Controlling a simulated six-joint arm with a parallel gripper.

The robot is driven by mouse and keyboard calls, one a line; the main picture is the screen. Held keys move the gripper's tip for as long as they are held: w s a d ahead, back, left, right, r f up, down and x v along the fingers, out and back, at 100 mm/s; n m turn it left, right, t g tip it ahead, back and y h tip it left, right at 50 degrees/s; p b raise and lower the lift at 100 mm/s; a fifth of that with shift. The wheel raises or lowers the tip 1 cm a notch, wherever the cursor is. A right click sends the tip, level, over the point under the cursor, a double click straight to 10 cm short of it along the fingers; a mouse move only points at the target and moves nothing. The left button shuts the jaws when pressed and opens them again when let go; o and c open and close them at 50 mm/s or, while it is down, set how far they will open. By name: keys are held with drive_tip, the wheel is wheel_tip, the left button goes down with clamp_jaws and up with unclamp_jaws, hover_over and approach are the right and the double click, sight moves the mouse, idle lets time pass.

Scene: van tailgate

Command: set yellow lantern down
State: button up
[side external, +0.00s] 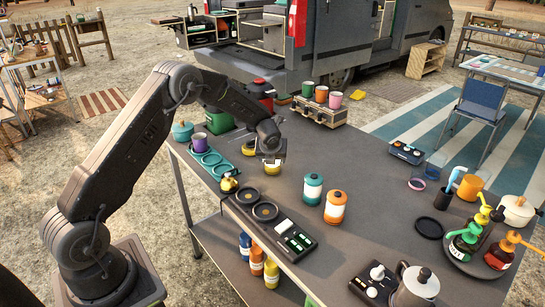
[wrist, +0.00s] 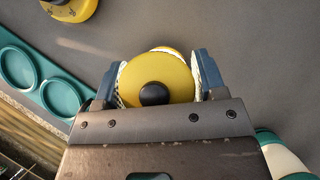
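The yellow lantern (wrist: 160,75), round with a black knob on top and pale rope-like edges, sits between the two blue fingers of my gripper (wrist: 157,85) in the wrist view. The fingers press close on both its sides. In the side view my gripper (side external: 271,157) points down low over the table (side external: 330,230), and a little of the lantern (side external: 272,162) shows beneath it. My gripper hides most of the lantern there, so I cannot tell whether its base touches the table.
A teal tray (side external: 208,160) with round recesses and a purple cup (side external: 199,142) lies left of my gripper. A yellow dial timer (side external: 248,148) stands close behind. A black two-ring unit (side external: 265,211) lies in front, canisters (side external: 312,188) at right. Bare tabletop lies behind the canisters.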

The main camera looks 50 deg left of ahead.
drive_tip(key=o, duration=0.3)
